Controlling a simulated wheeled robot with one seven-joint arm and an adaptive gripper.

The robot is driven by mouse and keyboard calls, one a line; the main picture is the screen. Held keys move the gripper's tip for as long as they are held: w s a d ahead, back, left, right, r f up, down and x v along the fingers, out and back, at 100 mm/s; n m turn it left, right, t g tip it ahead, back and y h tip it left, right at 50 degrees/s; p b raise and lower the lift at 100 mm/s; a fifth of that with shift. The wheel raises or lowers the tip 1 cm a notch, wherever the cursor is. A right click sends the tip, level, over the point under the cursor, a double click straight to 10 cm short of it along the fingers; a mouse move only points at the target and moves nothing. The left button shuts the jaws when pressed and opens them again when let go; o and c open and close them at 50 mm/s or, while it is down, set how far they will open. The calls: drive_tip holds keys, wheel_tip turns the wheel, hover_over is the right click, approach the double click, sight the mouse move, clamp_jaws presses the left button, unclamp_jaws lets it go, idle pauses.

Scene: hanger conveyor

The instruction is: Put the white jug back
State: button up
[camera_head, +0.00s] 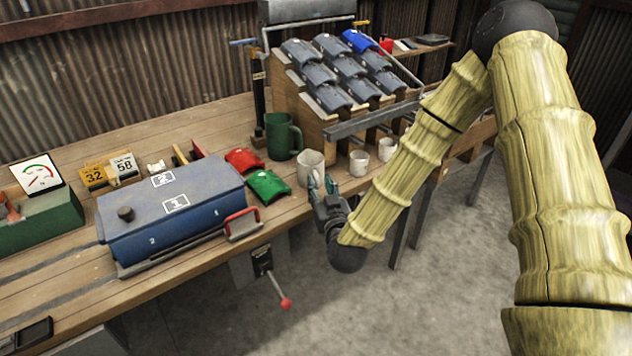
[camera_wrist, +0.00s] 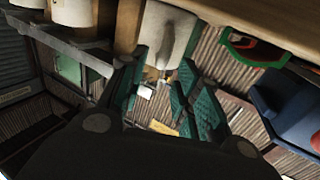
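The white jug (camera_head: 310,168) stands upright on the wooden bench near its front edge, right of the green tile. It also shows large at the top centre of the wrist view (camera_wrist: 163,30), with its handle towards me. My gripper (camera_head: 322,184) is in front of the jug at the bench edge. In the wrist view my gripper (camera_wrist: 165,72) has its green fingers apart, with the jug's handle at or near the gap between them. I cannot tell whether either finger touches it.
A green jug (camera_head: 281,138) stands behind the white jug. Two smaller white cups (camera_head: 359,162) (camera_head: 387,149) stand to its right, below the rack of grey tiles (camera_head: 335,75). Red (camera_head: 243,160) and green (camera_head: 268,186) tiles and a blue box (camera_head: 170,215) lie left. Floor in front is clear.

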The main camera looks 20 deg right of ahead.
drive_tip(key=s, duration=0.8)
drive_tip(key=s+a+f+g+y, duration=0.1)
drive_tip(key=s+f+g, duration=0.25)
drive_tip(key=f, duration=0.35)
drive_tip(key=s+a+f+n+g+y, duration=0.1)
drive_tip(key=s+f+g, duration=0.1)
drive_tip(key=s+f, duration=0.35)
drive_tip(key=s+a+f+g, duration=0.1)
drive_tip(key=s+f+g, duration=0.15)
drive_tip(key=f, duration=0.65)
drive_tip(key=s+d+f+g, duration=0.1)
drive_tip(key=s+f+g, duration=0.2)
drive_tip(key=s, duration=0.5)
drive_tip(key=s+d+f+g, duration=0.1)
drive_tip(key=s+f+g, duration=0.2)
drive_tip(key=s+f, duration=0.3)
drive_tip(key=s+d+f+g+h, duration=0.1)
drive_tip(key=s+f+g, duration=0.3)
drive_tip(key=s, duration=0.6)
drive_tip(key=shift+d+f+m, duration=0.4)
drive_tip(key=shift+d, duration=0.05)
drive_tip(key=shift+r, duration=0.1)
wheel_tip(320, 180, up, 10)
drive_tip(key=p, duration=0.9)
drive_tip(key=shift+w, duration=0.15)
